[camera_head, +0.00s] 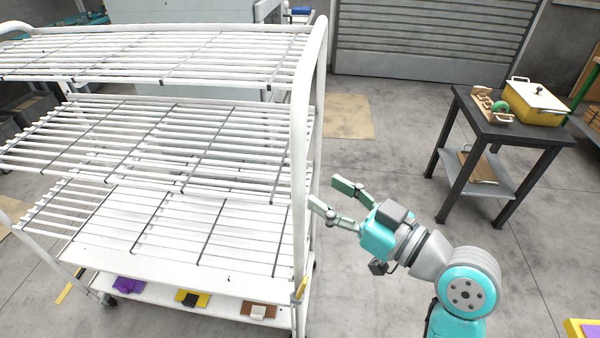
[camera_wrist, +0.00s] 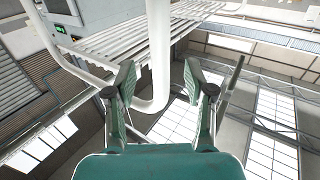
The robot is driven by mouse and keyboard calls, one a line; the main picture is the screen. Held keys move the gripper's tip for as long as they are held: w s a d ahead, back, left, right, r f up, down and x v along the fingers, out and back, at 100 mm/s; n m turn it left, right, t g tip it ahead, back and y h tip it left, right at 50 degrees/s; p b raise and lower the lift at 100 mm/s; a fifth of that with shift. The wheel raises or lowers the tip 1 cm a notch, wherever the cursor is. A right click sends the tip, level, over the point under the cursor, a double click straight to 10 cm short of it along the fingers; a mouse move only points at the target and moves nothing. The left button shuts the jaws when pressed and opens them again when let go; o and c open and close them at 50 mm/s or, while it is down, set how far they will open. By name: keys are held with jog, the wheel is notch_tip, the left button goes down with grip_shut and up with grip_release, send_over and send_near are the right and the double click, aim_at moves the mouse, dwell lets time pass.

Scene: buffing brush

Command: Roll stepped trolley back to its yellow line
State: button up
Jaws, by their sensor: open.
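The stepped trolley (camera_head: 299,150) is a white tube frame with stepped wire shelves and fills the left of the head view. A short yellow line (camera_head: 64,293) shows on the floor at its lower left. My gripper (camera_head: 331,195) is open and empty, just right of the trolley's right upright, fingers pointing at it. In the wrist view the white tube (camera_wrist: 159,50) appears between the open fingers (camera_wrist: 158,82), curving left below. I cannot tell whether the fingers touch it.
The trolley's bottom shelf holds a purple block (camera_head: 128,285), a yellow-and-black block (camera_head: 192,298) and a brown-and-white block (camera_head: 258,311). A dark table (camera_head: 505,132) with a yellow box (camera_head: 536,103) stands at right. Floor between trolley and table is clear, beside a shutter (camera_head: 430,45).

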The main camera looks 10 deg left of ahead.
aim_at(304, 179)
jog(key=x, duration=0.7)
jog(key=shift+w+a, duration=0.2)
jog(key=shift+a, duration=0.05)
grip_shut()
